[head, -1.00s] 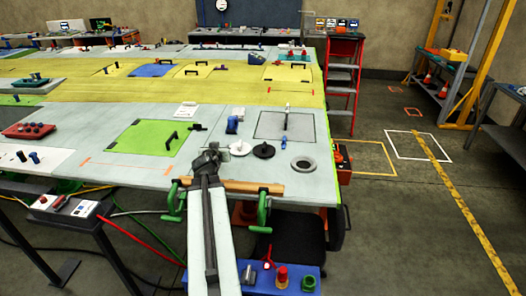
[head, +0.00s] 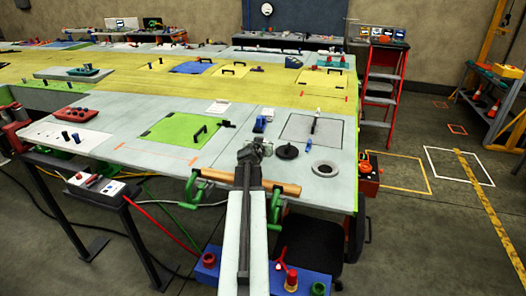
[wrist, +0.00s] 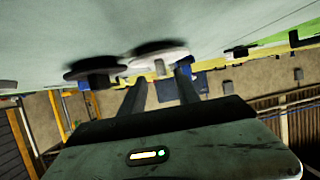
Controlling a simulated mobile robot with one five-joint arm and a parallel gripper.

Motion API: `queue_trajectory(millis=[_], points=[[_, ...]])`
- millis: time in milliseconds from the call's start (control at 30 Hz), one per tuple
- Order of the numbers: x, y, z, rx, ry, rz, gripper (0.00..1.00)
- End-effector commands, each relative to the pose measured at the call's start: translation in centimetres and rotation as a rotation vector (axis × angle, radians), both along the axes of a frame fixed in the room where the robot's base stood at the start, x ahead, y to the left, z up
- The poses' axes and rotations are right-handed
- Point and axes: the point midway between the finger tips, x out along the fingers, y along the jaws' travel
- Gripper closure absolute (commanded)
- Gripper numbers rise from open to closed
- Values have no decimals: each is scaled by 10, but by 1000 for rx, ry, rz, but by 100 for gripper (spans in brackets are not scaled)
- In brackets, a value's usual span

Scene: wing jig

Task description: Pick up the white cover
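The white cover (wrist: 158,50) shows in the wrist view as a pale round disc with a small knob, beside a black round cover (wrist: 92,71). My gripper (wrist: 160,75) is open, its two dark fingers apart and pointing at the white cover. The knob appears between the fingertips in that view; I cannot tell whether they touch it. In the head view my gripper (head: 252,152) is over the front edge area of the wing panel and hides most or all of the white cover. The black cover (head: 288,151) is just right of it.
An open round hole with a grey ring (head: 325,169) lies to the right of the black cover. A grey square hatch (head: 312,128) is behind. A green panel (head: 178,132) with a black handle is left. A blue item (head: 260,124) stands behind my gripper.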

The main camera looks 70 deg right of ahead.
Motion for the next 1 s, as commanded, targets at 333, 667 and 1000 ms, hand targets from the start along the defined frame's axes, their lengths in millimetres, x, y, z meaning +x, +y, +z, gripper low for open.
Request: queue_trajectory(millis=[333,667,1000], points=[[7,-24,-10,0,-1,3,62],[7,-24,-10,0,0,3,100],[8,-24,7,0,-1,4,100]])
